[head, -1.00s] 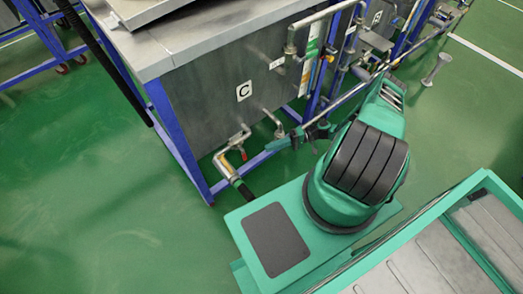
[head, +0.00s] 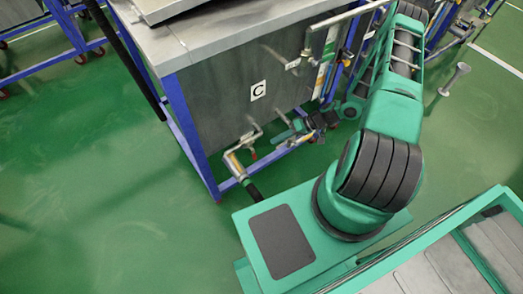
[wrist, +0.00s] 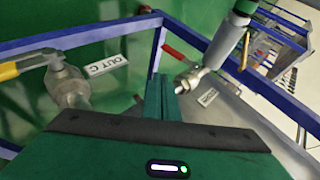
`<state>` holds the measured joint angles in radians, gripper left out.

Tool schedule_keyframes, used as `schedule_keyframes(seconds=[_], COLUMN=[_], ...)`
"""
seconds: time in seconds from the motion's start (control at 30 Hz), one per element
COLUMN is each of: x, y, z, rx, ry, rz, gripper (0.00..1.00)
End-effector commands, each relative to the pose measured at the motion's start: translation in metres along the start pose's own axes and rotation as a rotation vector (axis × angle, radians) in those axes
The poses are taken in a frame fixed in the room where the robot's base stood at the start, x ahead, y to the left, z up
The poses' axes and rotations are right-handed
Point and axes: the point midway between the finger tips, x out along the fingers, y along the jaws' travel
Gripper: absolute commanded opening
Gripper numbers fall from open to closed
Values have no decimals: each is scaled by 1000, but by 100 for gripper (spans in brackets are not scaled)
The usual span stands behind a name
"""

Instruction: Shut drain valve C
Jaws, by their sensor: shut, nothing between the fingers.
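In the head view a plate marked C (head: 258,90) is on the grey tank's side. Below it a pipe fitting with a yellow part (head: 233,160) bends down, with a small red handle (head: 254,153) beside it. In the wrist view a valve with a yellow lever (wrist: 25,66) is at the left, beside a label reading OUT C (wrist: 107,66). A valve with a red lever (wrist: 180,54) is right of centre. My gripper (wrist: 161,88) is shut and empty, its fingers between these two valves. In the head view my gripper (head: 287,133) is low beside the tank, right of the fitting.
Blue frame rails (wrist: 90,35) and a blue post stand close around my fingers in the wrist view. A pipe (wrist: 226,40) runs at upper right, near another label (wrist: 207,97) too small to read. Green floor (head: 90,160) is open at the left.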

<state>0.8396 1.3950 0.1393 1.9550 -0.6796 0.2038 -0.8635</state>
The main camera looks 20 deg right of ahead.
Motion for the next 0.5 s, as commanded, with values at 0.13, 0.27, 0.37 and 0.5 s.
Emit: schedule_keyframes(seconds=[0.13, 0.27, 0.37, 0.5], x=[-19, -32, -38, -37], y=[-13, -19, -22, -20], z=[6, 12, 14, 16], rx=[-127, -211, -247, -261], ry=[-39, -66, -77, -82], rz=[155, 247, 284, 300], gripper=[0, 0, 0, 0])
